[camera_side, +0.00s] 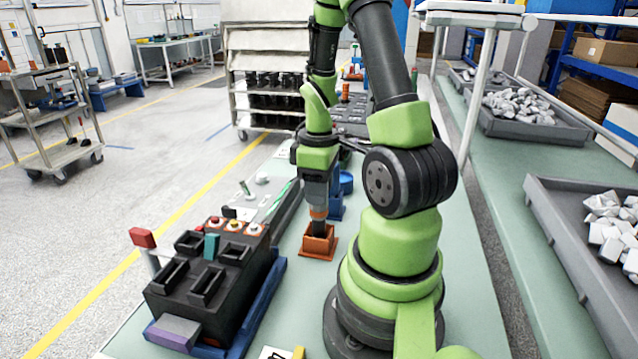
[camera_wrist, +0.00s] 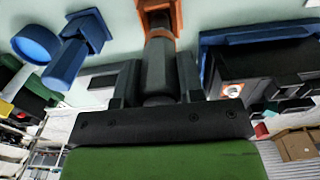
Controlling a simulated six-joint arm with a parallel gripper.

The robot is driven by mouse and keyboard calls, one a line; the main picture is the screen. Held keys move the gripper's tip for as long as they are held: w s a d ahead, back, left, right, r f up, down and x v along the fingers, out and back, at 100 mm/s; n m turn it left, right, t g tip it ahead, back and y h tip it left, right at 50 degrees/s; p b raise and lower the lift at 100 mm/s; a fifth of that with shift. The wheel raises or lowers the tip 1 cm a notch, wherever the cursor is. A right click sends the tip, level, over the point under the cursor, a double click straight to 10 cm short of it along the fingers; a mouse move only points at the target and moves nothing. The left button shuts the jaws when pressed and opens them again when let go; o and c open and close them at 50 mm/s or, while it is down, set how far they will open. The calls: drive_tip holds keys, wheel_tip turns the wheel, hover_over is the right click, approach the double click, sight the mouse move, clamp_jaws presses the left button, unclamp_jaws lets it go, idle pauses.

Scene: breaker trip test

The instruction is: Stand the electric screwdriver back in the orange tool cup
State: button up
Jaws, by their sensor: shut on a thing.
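The electric screwdriver (camera_wrist: 157,72) is a dark grey cylinder with an orange band, held between the two fingers of my gripper (camera_wrist: 155,88). In the side view my gripper (camera_side: 317,180) points down above the orange tool cup (camera_side: 319,241), shut on the screwdriver (camera_side: 318,212). The screwdriver looks upright, with its lower end at the cup's mouth. In the wrist view the orange cup (camera_wrist: 176,14) is cut off by the top edge. How deep the tip sits in the cup is hidden.
A black breaker test fixture (camera_side: 215,275) on a blue base stands left of the cup. A blue holder (camera_side: 337,205) and a round blue part (camera_side: 346,183) stand just behind the cup. Bare green table lies in front of the cup. Grey trays (camera_side: 590,245) stand on the right bench.

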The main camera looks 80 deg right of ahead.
drive_tip(key=shift+f, duration=1.35)
drive_tip(key=o, duration=1.1)
drive_tip(key=shift+c, duration=0.2)
wheel_tip(320, 180, up, 10)
